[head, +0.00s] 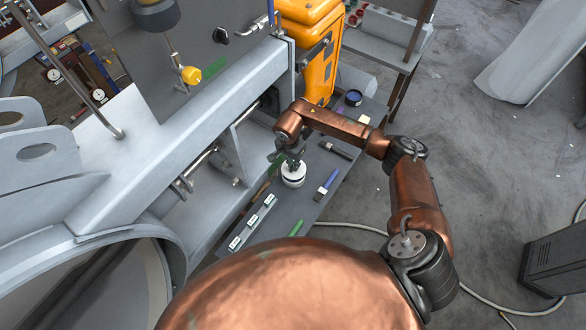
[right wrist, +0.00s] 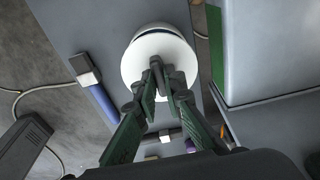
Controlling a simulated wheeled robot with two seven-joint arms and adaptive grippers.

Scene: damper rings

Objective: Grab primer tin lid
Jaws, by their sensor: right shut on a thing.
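The white round primer tin (head: 293,180) stands upright on the narrow grey bench in the head view. Its white lid (right wrist: 148,48) fills the upper middle of the right wrist view, with a small grey knob near its centre. My right gripper (head: 291,160) is directly above the tin, pointing down. In the right wrist view the green fingers of the gripper (right wrist: 165,78) are shut on the lid's knob. The lid looks seated on the tin, but I cannot tell whether there is a gap. My left gripper is not in view.
A blue-handled brush (head: 327,184) lies right of the tin, and a dark brush (head: 336,151) lies behind it. A strip with white labels (head: 252,222) lies in front. A dark blue-topped can (head: 353,97) stands farther back. A large grey metal frame (head: 185,115) rises on the left.

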